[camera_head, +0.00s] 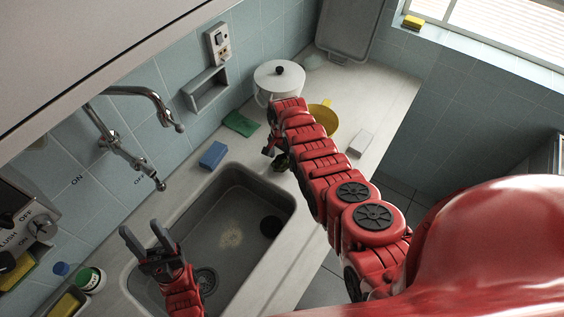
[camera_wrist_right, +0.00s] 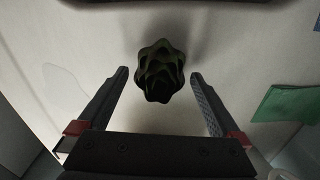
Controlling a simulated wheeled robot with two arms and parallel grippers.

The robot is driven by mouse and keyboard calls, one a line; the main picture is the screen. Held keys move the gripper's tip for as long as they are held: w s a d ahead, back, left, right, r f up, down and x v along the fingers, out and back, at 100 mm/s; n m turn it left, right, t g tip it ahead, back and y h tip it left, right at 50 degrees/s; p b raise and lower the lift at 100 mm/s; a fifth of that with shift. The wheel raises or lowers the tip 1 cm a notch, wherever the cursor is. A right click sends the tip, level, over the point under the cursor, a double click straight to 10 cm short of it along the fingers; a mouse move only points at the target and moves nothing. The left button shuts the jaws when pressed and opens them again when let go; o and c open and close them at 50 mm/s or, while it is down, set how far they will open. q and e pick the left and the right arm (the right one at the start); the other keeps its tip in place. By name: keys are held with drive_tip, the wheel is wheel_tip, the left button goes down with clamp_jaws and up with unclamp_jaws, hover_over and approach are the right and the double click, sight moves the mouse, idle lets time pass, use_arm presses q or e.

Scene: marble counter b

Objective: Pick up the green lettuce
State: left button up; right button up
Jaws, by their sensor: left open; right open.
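The green lettuce (camera_wrist_right: 160,70) sits on the pale counter in the right wrist view, dark and leafy, in front of and between the fingertips. In the head view only a small dark green part of the lettuce (camera_head: 282,161) shows beside my right arm. My right gripper (camera_wrist_right: 160,78) is open, with one finger on each side of the lettuce's near part and no visible contact. In the head view my right gripper (camera_head: 272,150) is mostly hidden by its own arm. My left gripper (camera_head: 146,240) is open and empty over the left part of the sink.
The sink (camera_head: 225,215) lies between my arms, with a faucet (camera_head: 130,150) at its left. A blue sponge (camera_head: 213,155), a green cloth (camera_head: 241,123), a white pot (camera_head: 278,78) and a yellow bowl (camera_head: 324,118) stand around the right arm. A white block (camera_head: 360,143) lies to the right.

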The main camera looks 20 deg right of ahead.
drive_tip(key=c, duration=1.2)
drive_tip(key=shift+r, duration=0.2)
